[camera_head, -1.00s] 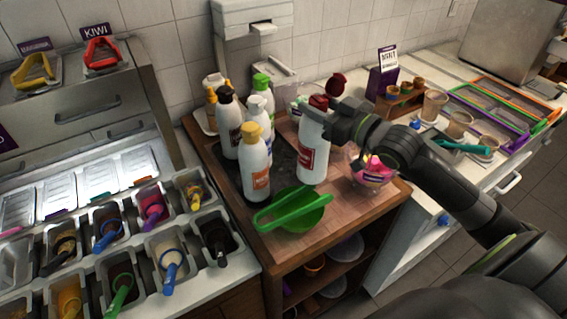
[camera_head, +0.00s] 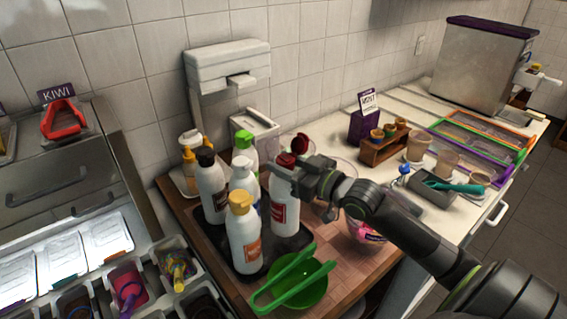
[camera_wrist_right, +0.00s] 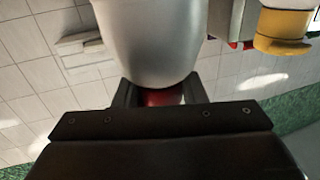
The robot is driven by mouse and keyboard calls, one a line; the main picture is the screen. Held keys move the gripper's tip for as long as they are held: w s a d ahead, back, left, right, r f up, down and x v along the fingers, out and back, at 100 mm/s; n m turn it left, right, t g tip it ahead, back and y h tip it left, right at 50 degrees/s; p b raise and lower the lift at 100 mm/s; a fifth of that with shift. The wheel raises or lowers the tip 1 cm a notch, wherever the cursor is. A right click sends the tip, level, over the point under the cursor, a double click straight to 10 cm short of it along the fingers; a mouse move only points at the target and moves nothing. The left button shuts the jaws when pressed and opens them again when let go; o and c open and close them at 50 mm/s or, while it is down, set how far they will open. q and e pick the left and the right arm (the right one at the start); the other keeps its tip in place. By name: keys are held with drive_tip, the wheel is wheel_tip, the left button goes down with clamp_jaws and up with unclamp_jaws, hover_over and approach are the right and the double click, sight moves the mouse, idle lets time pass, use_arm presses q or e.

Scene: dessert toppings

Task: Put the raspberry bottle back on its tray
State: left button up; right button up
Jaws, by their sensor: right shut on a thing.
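The raspberry bottle (camera_head: 284,212) is white with a red cap and red label. My right gripper (camera_head: 293,176) is shut on it near its top. The bottle is upright, at the right part of the dark tray (camera_head: 298,242). I cannot tell whether its base touches the tray. In the right wrist view the white bottle body (camera_wrist_right: 150,40) fills the top middle, and the red cap (camera_wrist_right: 163,97) shows between the fingers. On the tray stand a yellow-capped bottle (camera_head: 244,240), a black-capped bottle (camera_head: 210,190) and others. My left gripper is not in view.
A green bowl (camera_head: 305,292) with green tongs stands in front of the tray. A dispenser (camera_head: 228,66) stands behind the bottles. Topping bins (camera_head: 128,285) lie at the left.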

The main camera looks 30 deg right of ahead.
drive_tip(key=shift+w+a+f, duration=0.1)
drive_tip(key=shift+w+f, duration=0.05)
drive_tip(key=shift+f, duration=0.7)
drive_tip(key=shift+f+b, duration=0.75)
drive_tip(key=shift+f, duration=0.75)
drive_tip(key=o, duration=1.3)
drive_tip(key=shift+s, duration=0.4)
drive_tip(key=p+v, duration=0.4)
drive_tip(key=v, duration=0.7)
drive_tip(key=shift+s+d, duration=0.2)
drive_tip(key=shift+d, duration=0.05)
